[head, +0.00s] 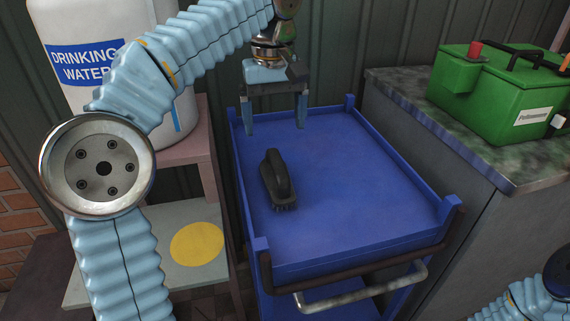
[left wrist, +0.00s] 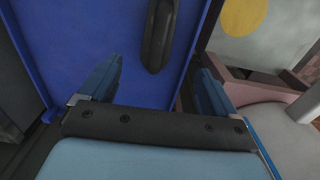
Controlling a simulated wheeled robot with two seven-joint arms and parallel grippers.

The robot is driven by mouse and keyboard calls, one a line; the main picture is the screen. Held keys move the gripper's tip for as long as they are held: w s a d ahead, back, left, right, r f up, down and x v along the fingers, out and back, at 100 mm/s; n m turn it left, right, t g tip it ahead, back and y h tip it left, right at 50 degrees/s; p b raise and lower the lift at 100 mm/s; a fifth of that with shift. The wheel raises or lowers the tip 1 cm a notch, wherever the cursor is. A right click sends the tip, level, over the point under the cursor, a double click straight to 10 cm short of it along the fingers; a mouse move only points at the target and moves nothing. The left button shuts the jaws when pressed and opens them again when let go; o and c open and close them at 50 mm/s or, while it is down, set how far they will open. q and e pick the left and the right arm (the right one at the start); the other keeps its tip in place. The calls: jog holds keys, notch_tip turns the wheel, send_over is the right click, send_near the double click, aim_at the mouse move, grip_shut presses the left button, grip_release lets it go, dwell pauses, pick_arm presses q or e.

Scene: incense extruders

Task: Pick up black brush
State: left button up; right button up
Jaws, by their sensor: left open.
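The black brush (head: 277,180) lies on the blue cart top (head: 345,180), near its left side, with its handle up and bristles showing at the near end. My left gripper (head: 274,127) is open and empty, pointing down above the far left part of the cart, behind the brush and apart from it. In the left wrist view the brush (left wrist: 157,35) shows at the top, beyond and between the two blue fingers (left wrist: 158,85); its upper end is cut off by the picture edge. My right gripper is not in view; only part of my right arm shows at the lower right.
The blue cart has raised corner posts and a dark handle bar (head: 365,262) at its near edge. A green box (head: 495,95) stands on a stone counter (head: 440,120) at right. A white water container (head: 95,25) stands on a shelf at left. The cart's middle and right are clear.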

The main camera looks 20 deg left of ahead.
aim_at(278, 162)
pick_arm(q)
notch_tip(278, 162, down, 7)
jog(key=shift+r+b, duration=0.1)
jog(key=shift+b, duration=0.5)
jog(key=f, duration=0.6)
jog(key=shift+s+d+b, duration=0.15)
jog(key=shift+d+b, duration=0.15)
jog(key=shift+b, duration=0.05)
jog(key=shift+r, duration=0.1)
jog(key=shift+c, duration=0.2)
jog(key=c, duration=1.3)
jog(key=shift+r, duration=0.1)
